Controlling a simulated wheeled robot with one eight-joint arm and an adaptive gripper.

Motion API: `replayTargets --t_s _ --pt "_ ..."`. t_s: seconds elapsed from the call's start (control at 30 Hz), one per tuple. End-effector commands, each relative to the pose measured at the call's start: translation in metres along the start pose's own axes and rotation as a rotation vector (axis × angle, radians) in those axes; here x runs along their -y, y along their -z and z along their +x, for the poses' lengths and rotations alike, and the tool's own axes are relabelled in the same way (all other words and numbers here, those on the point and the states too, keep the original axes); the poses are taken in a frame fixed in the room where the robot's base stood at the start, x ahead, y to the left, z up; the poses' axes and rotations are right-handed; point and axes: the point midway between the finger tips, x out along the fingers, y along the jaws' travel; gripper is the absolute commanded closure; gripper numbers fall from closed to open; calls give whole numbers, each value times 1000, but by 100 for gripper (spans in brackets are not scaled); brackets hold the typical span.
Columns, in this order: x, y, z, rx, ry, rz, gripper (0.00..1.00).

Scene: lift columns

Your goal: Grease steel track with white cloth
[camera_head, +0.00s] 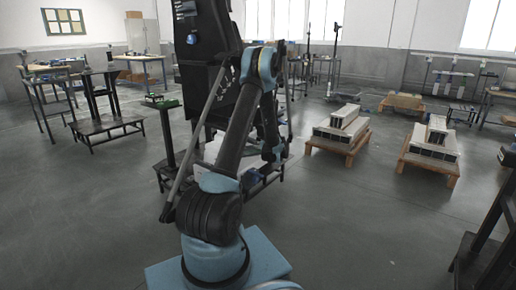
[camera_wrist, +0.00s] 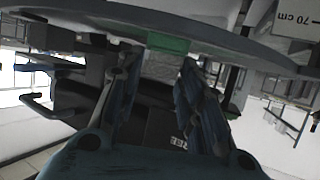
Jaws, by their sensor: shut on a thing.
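My gripper (camera_wrist: 156,64) shows in the wrist view with its two dark blue fingers apart around a pale grey, speckled patch. This patch looks like the white cloth (camera_wrist: 160,70), held between the fingertips. In the head view my arm bends over and down, and my gripper (camera_head: 274,152) is small and dark beside the tall black column (camera_head: 209,60); the cloth cannot be made out there. A long grey slanted bar (camera_head: 195,135) runs down in front of the column. I cannot tell whether it is the steel track. A curved grey edge crosses the top of the wrist view.
A green-topped stand (camera_head: 161,102) is left of the column. Pallets with pale beams (camera_head: 342,128) and (camera_head: 432,141) stand to the right. A dark low frame (camera_head: 106,126) is at left. A dark stand (camera_head: 480,255) fills the lower right edge. Floor between these is clear.

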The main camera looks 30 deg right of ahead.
Motion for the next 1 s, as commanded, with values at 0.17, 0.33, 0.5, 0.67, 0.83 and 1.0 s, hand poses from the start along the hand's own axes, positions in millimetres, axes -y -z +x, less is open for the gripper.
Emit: replayTargets --t_s 0.17,0.33,0.5,0.67,0.83,1.0 --pt "-11 -1 0 0 0 1 85" --pt "-20 -1 1 0 0 1 85" --pt "-24 -2 1 0 0 1 85" --pt "-29 -2 1 0 -1 0 85" --pt "-39 -1 0 1 -2 1 85" --pt "-48 -1 0 1 0 0 85"
